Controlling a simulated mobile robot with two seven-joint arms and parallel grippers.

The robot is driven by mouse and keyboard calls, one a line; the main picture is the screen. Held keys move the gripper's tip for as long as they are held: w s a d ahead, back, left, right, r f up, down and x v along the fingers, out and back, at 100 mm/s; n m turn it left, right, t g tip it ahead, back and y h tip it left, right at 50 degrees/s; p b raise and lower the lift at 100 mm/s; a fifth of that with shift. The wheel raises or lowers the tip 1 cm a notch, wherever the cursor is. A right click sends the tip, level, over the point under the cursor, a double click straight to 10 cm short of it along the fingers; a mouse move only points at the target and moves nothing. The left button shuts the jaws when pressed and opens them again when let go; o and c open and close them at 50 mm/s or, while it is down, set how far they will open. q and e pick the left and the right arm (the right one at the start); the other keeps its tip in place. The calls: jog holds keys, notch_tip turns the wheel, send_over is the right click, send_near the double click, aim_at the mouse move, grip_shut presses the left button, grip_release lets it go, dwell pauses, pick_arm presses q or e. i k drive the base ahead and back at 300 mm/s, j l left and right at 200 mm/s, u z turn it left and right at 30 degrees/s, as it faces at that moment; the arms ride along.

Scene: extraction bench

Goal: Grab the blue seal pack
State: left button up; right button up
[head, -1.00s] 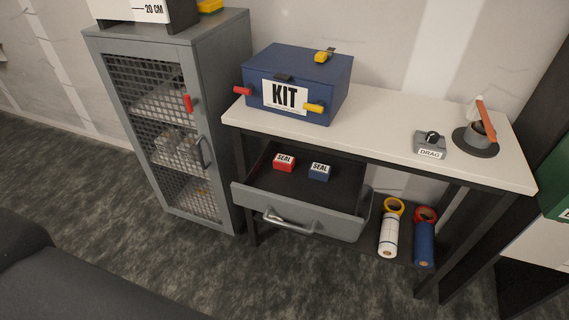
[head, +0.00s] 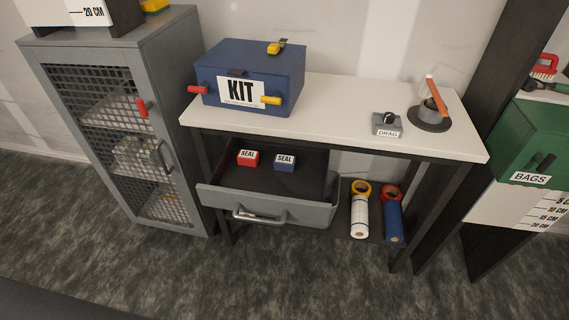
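The blue seal pack (head: 285,163) is a small blue box with a white SEAL label on top. It lies in the open drawer (head: 268,205) under the white bench top, to the right of the red seal pack (head: 248,158). The two packs are apart. The drawer is pulled out and its grey front with a bar handle faces me. Neither of my grippers is in the head view.
The blue KIT box (head: 250,80) stands on the bench top (head: 335,115) above the drawer. A DRAG device (head: 388,125) is to its right. A grey mesh cabinet (head: 120,130) stands left. Rolls (head: 392,215) lie on the lower shelf. Floor in front is clear.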

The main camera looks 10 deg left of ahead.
aim_at(282, 162)
jog(key=i+l+u, duration=0.1)
jog(key=l, duration=0.25)
jog(key=i+l, duration=0.25)
jog(key=i+l+u, duration=0.15)
jog(key=l, duration=0.3)
jog(key=i+l+u, duration=0.1)
jog(key=l, duration=0.25)
jog(key=i+l+u, duration=0.1)
jog(key=l, duration=0.25)
jog(key=i+l, duration=0.25)
jog(key=l, duration=0.15)
jog(key=i+l+u, duration=0.15)
jog(key=l, duration=0.25)
jog(key=l+u, duration=0.1)
jog(key=l, duration=0.3)
jog(key=i, duration=0.05)
